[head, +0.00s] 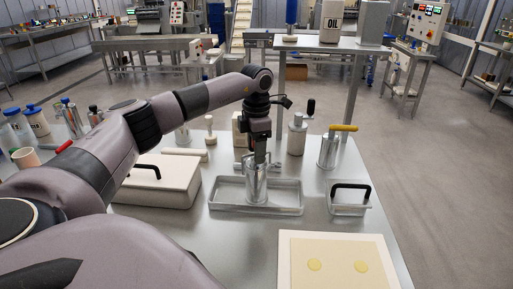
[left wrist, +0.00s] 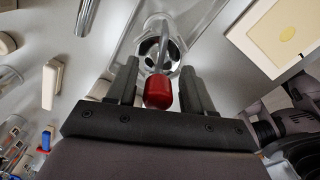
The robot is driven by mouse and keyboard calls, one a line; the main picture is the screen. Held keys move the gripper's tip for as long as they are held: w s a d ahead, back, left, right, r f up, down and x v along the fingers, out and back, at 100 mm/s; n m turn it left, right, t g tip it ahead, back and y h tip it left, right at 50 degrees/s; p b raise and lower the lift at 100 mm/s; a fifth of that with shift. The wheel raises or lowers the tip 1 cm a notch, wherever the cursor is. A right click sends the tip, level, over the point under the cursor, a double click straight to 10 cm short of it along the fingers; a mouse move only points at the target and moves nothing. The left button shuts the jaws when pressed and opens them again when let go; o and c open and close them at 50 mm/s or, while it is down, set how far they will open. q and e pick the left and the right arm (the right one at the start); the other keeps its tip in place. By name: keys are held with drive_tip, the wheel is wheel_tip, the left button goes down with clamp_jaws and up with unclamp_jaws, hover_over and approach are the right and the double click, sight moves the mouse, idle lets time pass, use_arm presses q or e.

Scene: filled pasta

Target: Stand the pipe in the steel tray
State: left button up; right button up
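The steel tray (head: 226,203) is a shallow rectangular pan in the middle of the table. A shiny steel pipe (head: 256,186) stands upright inside it, left of the pan's right end. In the left wrist view the pipe (left wrist: 160,46) shows its round top with dark openings, and a rod with a red knob (left wrist: 158,92). My left gripper (head: 260,157) is directly above the pipe, pointing down. In the left wrist view its fingers (left wrist: 160,82) are apart on either side of the red knob, with visible gaps. My right gripper is out of view.
A small steel pan with a black handle (head: 348,208) is right of the tray. A lidded cream box (head: 158,188) is left. A yellow-handled steel can (head: 328,152) stands behind. A cream board (head: 335,240) with two yellow discs lies in front.

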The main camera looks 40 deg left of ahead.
use_arm(q)
wheel_tip(320, 180, up, 12)
drive_tip(key=shift+r, duration=0.1)
idle(0.5)
drive_tip(key=shift+d, duration=0.1)
idle(0.4)
